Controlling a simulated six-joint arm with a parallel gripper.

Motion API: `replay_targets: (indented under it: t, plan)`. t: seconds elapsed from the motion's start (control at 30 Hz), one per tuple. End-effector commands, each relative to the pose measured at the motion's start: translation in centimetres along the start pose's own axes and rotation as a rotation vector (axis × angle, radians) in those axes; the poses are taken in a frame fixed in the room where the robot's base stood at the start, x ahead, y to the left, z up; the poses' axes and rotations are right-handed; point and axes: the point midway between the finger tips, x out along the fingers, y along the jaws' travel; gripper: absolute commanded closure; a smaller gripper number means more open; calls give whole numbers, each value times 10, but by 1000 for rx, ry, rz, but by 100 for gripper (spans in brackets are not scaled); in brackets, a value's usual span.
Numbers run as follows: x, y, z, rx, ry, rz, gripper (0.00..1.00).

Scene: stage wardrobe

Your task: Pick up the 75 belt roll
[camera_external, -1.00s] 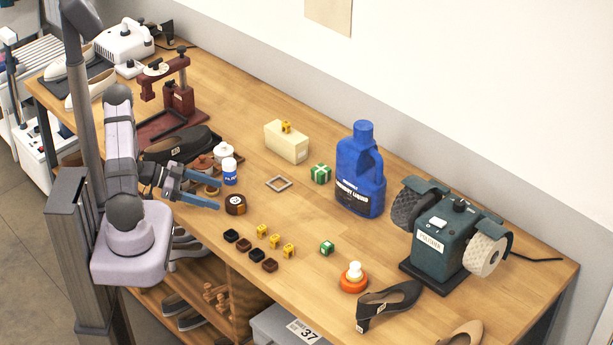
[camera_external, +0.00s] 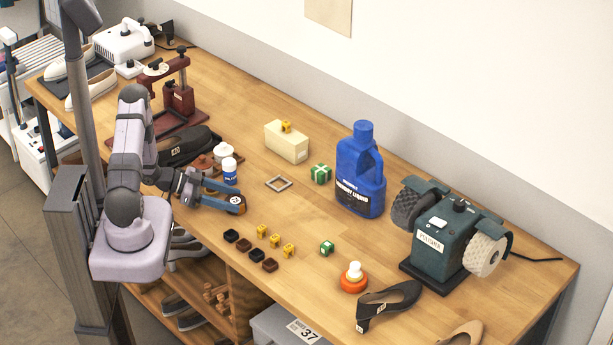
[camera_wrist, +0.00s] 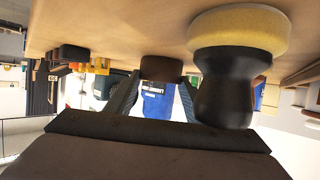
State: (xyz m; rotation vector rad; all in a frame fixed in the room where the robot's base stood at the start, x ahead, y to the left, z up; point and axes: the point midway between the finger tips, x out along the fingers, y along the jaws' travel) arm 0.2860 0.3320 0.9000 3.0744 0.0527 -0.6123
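The belt roll (camera_external: 237,201), a small dark brown disc with a pale round label on top, lies on the wooden workbench. I cannot read its number. My gripper (camera_external: 233,199) is open and low over the bench, its two blue fingers reaching to the roll, one on each side; they hide part of it. In the wrist view the dark roll (camera_wrist: 161,68) shows between the fingertips (camera_wrist: 156,88). I cannot tell whether either finger touches it.
A black-handled tool with a yellow pad (camera_wrist: 238,30) is close beside the fingers in the wrist view. Small black, brown and yellow blocks (camera_external: 262,231) lie to the front right. A grey square frame (camera_external: 279,184) lies beyond.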

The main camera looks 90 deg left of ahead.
Motion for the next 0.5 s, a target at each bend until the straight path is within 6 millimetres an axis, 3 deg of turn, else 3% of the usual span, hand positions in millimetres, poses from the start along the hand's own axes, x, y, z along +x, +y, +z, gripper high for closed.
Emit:
replay_targets:
  t: [0.5]
  plan:
    - [-2, 0, -5, 2, 1, -1, 76]
